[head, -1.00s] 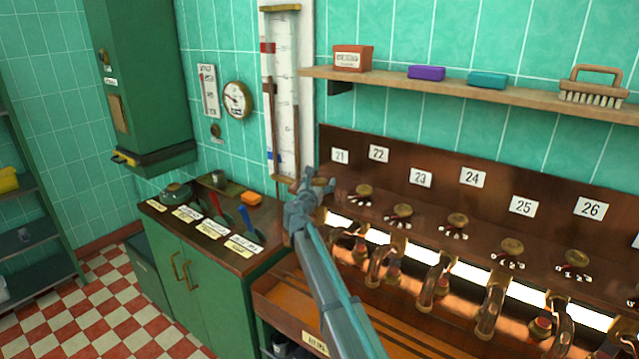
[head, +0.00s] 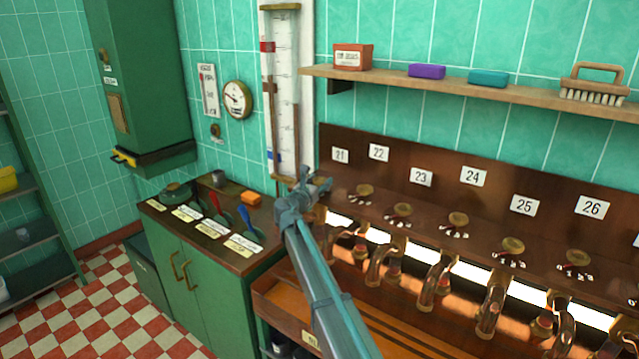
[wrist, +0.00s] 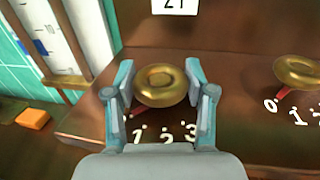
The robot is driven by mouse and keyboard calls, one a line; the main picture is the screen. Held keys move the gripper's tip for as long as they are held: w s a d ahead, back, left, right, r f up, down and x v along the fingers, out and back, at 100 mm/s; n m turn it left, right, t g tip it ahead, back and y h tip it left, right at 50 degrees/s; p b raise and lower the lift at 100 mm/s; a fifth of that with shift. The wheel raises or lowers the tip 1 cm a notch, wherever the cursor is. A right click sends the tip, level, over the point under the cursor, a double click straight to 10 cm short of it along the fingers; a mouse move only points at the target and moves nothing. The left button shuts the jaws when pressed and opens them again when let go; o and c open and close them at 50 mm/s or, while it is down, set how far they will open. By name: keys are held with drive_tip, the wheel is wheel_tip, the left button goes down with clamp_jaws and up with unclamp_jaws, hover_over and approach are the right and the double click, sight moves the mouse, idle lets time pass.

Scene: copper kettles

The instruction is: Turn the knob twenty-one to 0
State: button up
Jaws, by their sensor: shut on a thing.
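Knob twenty-one (wrist: 160,87) is a round brass knob below the white label 21 (wrist: 175,5) in the wrist view. My gripper (wrist: 160,78) has one finger on each side of this knob and is shut on it. A red pointer (wrist: 137,112) shows at the knob's lower left, beside the left finger. The digits 1, 2 and 3 show below the knob; the 0 is not visible. In the head view my gripper (head: 318,188) is below the label 21 (head: 341,156) and hides the knob.
Knob twenty-two (head: 365,191) stands close to the right, with several more knobs beyond. Taps (head: 380,265) and a bright strip lie below. A wall gauge (head: 285,95) and a green cabinet (head: 215,290) are on the left. A shelf (head: 520,95) runs above.

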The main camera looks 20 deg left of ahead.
drive_tip(key=o, duration=1.2)
drive_tip(key=shift+s, duration=0.1)
drive_tip(key=s, duration=1.2)
drive_tip(key=shift+a, duration=0.4)
drive_tip(key=shift+f, duration=0.1)
